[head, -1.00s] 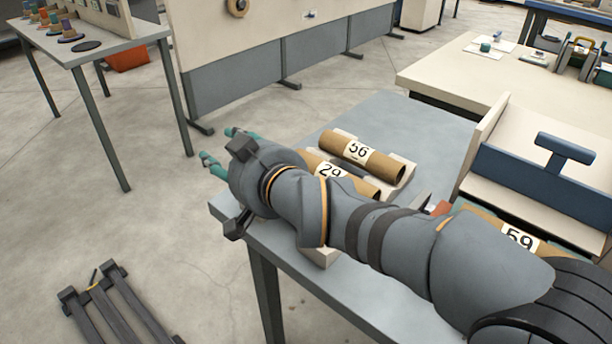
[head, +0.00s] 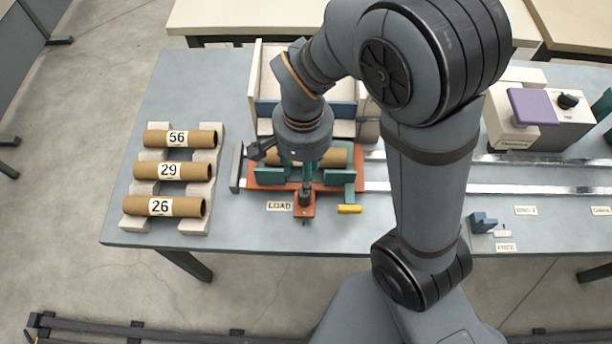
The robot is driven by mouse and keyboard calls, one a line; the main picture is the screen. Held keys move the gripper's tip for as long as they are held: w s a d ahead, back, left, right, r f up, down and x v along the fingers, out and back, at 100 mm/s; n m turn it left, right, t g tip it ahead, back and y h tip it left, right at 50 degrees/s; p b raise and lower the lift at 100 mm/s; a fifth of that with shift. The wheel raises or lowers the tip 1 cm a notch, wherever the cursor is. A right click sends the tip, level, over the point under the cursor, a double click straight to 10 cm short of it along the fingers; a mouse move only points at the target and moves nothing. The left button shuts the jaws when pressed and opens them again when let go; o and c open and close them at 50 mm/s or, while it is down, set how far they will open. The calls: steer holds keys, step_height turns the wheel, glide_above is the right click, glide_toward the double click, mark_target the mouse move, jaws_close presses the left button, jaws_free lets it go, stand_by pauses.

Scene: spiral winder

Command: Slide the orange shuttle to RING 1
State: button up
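The orange shuttle (head: 350,185) sits on the rails at the LOAD label (head: 279,206), near their left end. It has green cradle blocks and carries a brown cardboard tube (head: 335,157). An orange tab with a dark knob (head: 305,197) sticks out at its front. My gripper (head: 307,184) points down over this tab, its teal fingers close to the knob. I cannot tell whether they touch or grip it. The RING 1 label (head: 525,210) is to the right, along the front of the rails.
The rails (head: 440,187) look clear between shuttle and RING 1, though my arm hides part. A blue lever (head: 482,222) stands by the FREE label (head: 506,247). A yellow piece (head: 349,209) lies beside the shuttle. Tubes 56, 29 and 26 (head: 160,206) rest on a rack (head: 135,222) at left.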

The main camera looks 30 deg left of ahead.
steer(key=shift+d+f, duration=0.15)
steer(key=shift+d, duration=0.15)
step_height(320, 180, down, 10)
steer(key=shift+a+b, duration=0.1)
steer(key=shift+b, duration=0.2)
steer(key=shift+c, duration=0.8)
jaws_close()
